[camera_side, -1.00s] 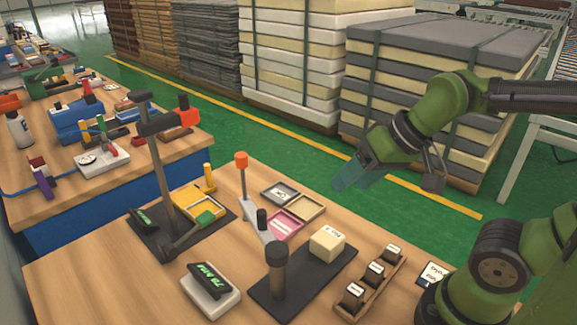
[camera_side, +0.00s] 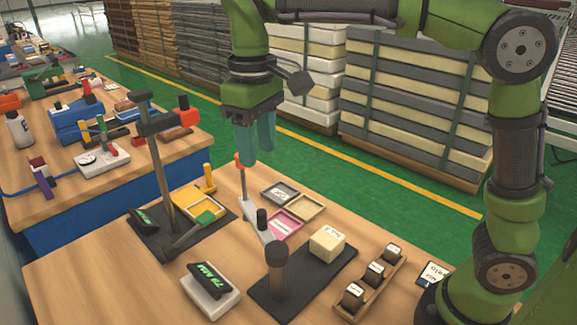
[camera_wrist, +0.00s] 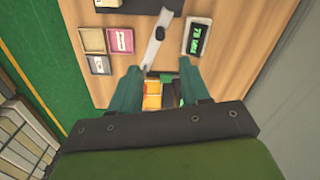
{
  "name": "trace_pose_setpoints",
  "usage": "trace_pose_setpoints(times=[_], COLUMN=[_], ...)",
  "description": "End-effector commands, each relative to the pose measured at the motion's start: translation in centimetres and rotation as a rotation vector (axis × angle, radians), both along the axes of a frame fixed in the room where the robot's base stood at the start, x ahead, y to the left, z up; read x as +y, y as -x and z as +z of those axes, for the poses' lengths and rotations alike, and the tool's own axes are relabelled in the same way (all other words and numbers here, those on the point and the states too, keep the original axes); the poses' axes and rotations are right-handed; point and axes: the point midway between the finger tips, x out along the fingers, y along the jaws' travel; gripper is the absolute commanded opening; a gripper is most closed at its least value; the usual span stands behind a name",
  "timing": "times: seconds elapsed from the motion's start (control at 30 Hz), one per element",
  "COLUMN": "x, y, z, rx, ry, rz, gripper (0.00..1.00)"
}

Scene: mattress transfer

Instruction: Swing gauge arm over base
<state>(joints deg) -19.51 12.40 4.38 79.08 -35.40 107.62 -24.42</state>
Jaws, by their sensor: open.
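A pale flat bar (camera_side: 250,210), which looks like the gauge arm, lies above the table with a black knob (camera_side: 262,217) on it. A thin upright with an orange knob (camera_side: 240,160) rises from its far end. The dark base plate (camera_side: 318,279) is right of the bar and carries a cream block (camera_side: 327,243) and a short dark post (camera_side: 277,268). My gripper (camera_side: 256,160) is open, pointing down, beside the orange knob in the side view; contact cannot be told. In the wrist view the bar (camera_wrist: 151,50) lies ahead of my open fingers (camera_wrist: 158,72).
A tall dark stand (camera_side: 159,165) rises left of my gripper, with a yellow tray (camera_side: 190,200) on its plate. A display unit (camera_side: 210,290), small coloured trays (camera_side: 285,223) and a rack of dark blocks (camera_side: 372,275) stand nearby. Bare table lies at front left.

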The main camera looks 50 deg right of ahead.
Motion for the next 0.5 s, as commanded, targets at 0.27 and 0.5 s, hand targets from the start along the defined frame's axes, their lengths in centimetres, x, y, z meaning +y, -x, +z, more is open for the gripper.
trace_pose_setpoints(times=[0.27, 0.5], x=[-0.1, 0.0], y=[0.1, 0.1], z=[-5.9, -11.0], rx=[0.005, 0.003], ry=[0.000, 0.000], rz=[-0.001, -0.001], gripper=[0.46, 0.46])
